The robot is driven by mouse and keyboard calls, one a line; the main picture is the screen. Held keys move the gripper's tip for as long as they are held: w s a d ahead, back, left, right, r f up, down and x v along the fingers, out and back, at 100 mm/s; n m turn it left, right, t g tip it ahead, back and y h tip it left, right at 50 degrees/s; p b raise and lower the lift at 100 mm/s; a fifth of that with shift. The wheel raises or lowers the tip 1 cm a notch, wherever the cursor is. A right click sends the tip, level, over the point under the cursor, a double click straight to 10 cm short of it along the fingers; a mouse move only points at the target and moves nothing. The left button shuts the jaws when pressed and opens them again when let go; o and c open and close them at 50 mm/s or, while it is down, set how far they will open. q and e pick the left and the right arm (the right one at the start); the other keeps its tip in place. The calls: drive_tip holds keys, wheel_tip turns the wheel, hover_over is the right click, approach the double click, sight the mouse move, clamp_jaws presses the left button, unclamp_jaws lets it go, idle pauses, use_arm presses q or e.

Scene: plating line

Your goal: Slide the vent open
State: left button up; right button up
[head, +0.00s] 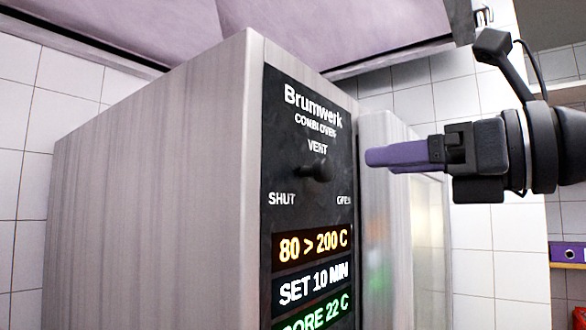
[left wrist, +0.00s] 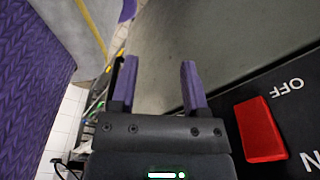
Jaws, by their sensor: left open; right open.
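The vent knob (head: 318,172) is a small black knob on the dark control panel (head: 283,165) of the Brumwerk combi oven (head: 150,190). It sits below the word VENT, between the labels SHUT on the left and OPEN on the right. My right gripper (head: 368,157) points left with its purple fingers, to the right of the knob and apart from it. It is open and empty; its fingers overlap from this side. My left gripper (left wrist: 158,85) shows in the left wrist view, open, with nothing between its purple fingers. It is not in the head view.
Lit displays (head: 312,244) sit below the knob. The oven's door side (head: 385,235) lies behind my right gripper. A hood (head: 130,25) hangs overhead. In the left wrist view, a red switch (left wrist: 260,130) marked OFF is right of the left gripper.

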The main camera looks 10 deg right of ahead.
sight(330, 167)
drive_tip(key=p+x, duration=0.1)
drive_tip(key=x, duration=0.2)
drive_tip(key=shift+w+a+r, duration=0.15)
drive_tip(key=shift+w+a, duration=0.05)
drive_tip(key=shift+a, duration=0.15)
drive_tip(key=p+x, duration=0.1)
drive_tip(key=x, duration=0.3)
use_arm(q)
drive_tip(key=shift+s+d+r, duration=0.2)
drive_tip(key=shift+d+r, duration=0.25)
drive_tip(key=shift+r, duration=0.15)
drive_tip(key=shift+s+d+r, duration=0.15)
drive_tip(key=shift+d+r, duration=0.25)
drive_tip(key=shift+r, duration=0.2)
use_arm(e)
drive_tip(key=shift+w+a, duration=0.2)
drive_tip(key=shift+f, duration=0.25)
use_arm(q)
drive_tip(key=shift+w+a, duration=0.1)
drive_tip(key=shift+a, duration=0.05)
use_arm(e)
clamp_jaws()
